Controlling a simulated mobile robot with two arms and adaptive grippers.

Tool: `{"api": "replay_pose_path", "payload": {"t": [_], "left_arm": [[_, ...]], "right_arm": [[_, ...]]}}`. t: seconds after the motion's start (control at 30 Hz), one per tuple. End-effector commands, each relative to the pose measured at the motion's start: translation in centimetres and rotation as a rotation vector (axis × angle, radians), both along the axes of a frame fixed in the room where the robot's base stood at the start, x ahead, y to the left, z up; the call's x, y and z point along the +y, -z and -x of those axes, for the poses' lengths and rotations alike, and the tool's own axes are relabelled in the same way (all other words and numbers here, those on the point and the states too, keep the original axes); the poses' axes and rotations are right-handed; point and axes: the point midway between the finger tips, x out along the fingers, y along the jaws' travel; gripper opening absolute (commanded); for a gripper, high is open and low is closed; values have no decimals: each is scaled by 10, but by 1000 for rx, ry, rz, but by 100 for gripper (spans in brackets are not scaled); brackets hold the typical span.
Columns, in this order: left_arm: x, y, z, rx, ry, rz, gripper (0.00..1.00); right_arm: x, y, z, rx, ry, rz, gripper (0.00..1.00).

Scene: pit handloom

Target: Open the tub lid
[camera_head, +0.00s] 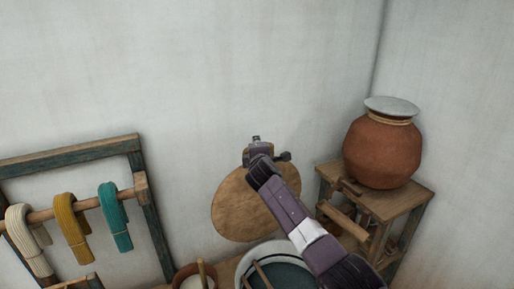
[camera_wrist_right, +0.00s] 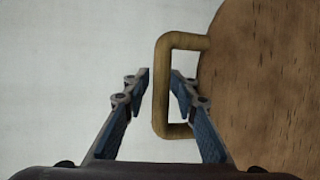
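The round wooden tub lid (camera_head: 236,212) stands steeply tilted behind the tub (camera_head: 243,265), against or close to the wall. The tub's mouth is uncovered and shows dark teal inside. My right arm reaches up from the lower right, across part of the lid. My right gripper (camera_head: 256,139) is at the lid's upper edge. In the right wrist view, the lid (camera_wrist_right: 265,80) fills the right side. Its yellowish handle (camera_wrist_right: 160,90) has its long bar between the fingers, with narrow gaps at both sides. The gripper is partly open. My left gripper is out of view.
A clay pot (camera_head: 382,152) with a pale cover stands on a wooden stand (camera_head: 390,205) at the right. A wooden frame (camera_head: 150,215) with hanging yarn skeins is at the left. A small pot (camera_head: 195,275) sits left of the tub. The wall is close behind.

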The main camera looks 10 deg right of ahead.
Motion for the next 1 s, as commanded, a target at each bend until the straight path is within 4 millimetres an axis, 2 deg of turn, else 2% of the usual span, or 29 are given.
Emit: {"api": "replay_pose_path", "payload": {"t": [0.13,0.47,0.67,1.0], "left_arm": [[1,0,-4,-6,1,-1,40],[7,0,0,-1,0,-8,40],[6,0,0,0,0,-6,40],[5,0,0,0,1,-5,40]], "right_arm": [[0,1,0,2,0,0,31],[0,1,4,2,1,-1,31],[0,-2,21,2,1,-1,31],[3,-12,62,0,-1,-1,31]]}}
